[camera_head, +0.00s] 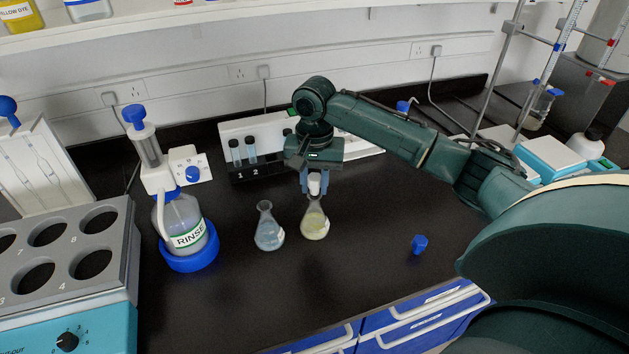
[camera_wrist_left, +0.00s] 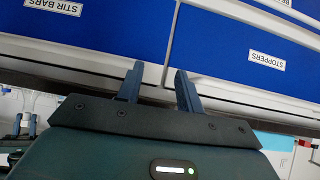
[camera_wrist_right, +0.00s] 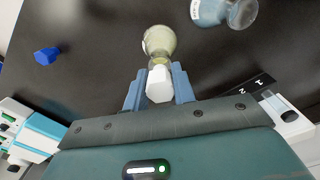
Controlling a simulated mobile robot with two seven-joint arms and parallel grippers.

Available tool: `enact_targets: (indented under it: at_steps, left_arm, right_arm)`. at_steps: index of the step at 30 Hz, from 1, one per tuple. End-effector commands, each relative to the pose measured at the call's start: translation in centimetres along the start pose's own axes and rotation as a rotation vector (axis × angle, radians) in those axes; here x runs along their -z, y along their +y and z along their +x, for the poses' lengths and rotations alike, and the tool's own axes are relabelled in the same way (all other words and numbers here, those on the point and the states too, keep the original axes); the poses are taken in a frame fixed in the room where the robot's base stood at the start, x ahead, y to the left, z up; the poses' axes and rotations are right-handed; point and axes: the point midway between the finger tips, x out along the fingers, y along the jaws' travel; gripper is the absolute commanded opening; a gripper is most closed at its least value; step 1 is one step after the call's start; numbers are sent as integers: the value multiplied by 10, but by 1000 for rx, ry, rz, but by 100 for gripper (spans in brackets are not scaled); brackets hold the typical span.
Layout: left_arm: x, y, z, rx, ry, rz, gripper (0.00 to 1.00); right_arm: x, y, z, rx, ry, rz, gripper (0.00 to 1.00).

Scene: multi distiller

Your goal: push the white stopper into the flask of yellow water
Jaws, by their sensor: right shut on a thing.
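The flask of yellow water (camera_head: 315,223) stands upright on the black bench in the head view; it also shows in the right wrist view (camera_wrist_right: 160,41). My right gripper (camera_head: 315,188) is right above it, pointing down, shut on the white stopper (camera_head: 314,183). In the right wrist view the stopper (camera_wrist_right: 159,84) sits between the two blue fingers, in line with the flask's neck. I cannot tell how deep it is in the mouth. My left gripper (camera_wrist_left: 157,76) shows only in the left wrist view, open and empty, in front of blue drawers.
A flask of bluish water (camera_head: 269,230) stands close on the left of the yellow one. A blue stopper (camera_head: 419,243) lies to the right. A rinse bottle (camera_head: 186,230) and a rack of tubes (camera_head: 245,172) are nearby. The bench front is clear.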

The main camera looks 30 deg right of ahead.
Motion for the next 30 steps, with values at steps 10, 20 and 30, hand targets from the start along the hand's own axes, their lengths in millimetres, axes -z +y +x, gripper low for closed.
enact_targets:
  at_steps: [10,20,30]
  left_arm:
    - [-1,0,0,0,0,0,36]
    - [-1,0,1,0,-1,0,36]
    - [-1,0,1,0,-1,0,36]
  right_arm:
    - [0,0,7,-1,0,0,5]
    - [0,0,9,-1,0,0,41]
    - [0,0,9,0,-1,0,51]
